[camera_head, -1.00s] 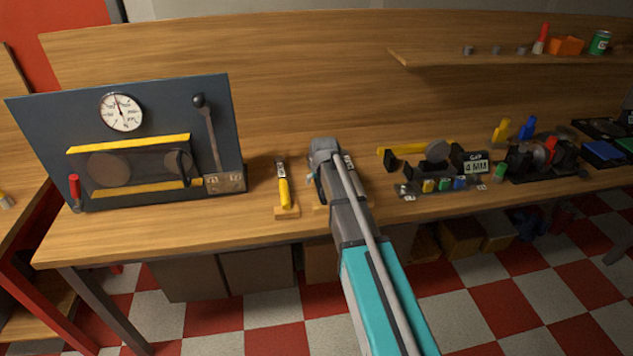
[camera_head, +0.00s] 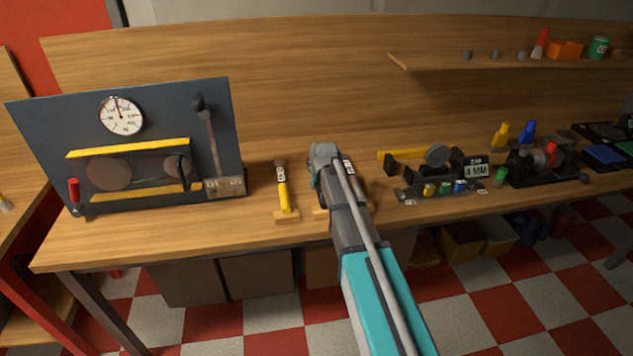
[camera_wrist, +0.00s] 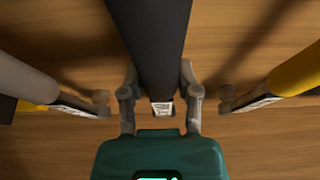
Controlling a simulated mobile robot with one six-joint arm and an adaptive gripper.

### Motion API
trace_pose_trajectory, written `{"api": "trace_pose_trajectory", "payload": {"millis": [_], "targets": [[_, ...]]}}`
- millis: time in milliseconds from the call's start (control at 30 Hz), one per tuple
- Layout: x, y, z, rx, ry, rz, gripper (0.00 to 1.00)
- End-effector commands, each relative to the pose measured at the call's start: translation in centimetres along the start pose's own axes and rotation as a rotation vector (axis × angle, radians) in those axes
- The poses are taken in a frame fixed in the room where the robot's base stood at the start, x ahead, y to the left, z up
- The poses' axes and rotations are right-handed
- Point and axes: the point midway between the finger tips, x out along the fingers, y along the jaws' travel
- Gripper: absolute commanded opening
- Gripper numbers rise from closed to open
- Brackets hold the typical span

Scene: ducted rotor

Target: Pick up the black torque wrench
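The black torque wrench (camera_wrist: 155,45) runs down the middle of the wrist view, its handle toward the top and a small pale label near its lower end. My gripper (camera_wrist: 160,72) has a finger on each side of it, both seeming to touch the handle. In the head view my gripper (camera_head: 325,172) is low over the bench, and my arm hides most of the black wrench. A yellow-handled wrench (camera_head: 284,194) lies left of it there; in the wrist view it is at the right (camera_wrist: 297,72). A grey-handled wrench (camera_wrist: 22,80) is at the left.
The wooden bench (camera_head: 235,230) is clear at its front left. A dark gauge panel (camera_head: 60,120) with a lever stands at the left. Right of my gripper are a yellow-barred fixture (camera_head: 402,154), a "4 MM" display (camera_head: 476,170) and a black fixture (camera_head: 540,168). A shelf (camera_head: 440,61) hangs behind.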

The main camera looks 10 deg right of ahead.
Motion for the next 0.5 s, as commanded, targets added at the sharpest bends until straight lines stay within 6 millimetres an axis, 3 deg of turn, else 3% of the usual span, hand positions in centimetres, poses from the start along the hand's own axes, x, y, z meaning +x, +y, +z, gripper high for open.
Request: {"api": "trace_pose_trajectory", "payload": {"millis": [33,167,500], "targets": [[0.01,0.01,0.00,0.000,0.000,0.000,0.23],[0.01,0.01,0.00,0.000,0.000,0.000,0.00],[-0.02,0.00,-0.04,0.000,0.001,0.000,0.00]]}}
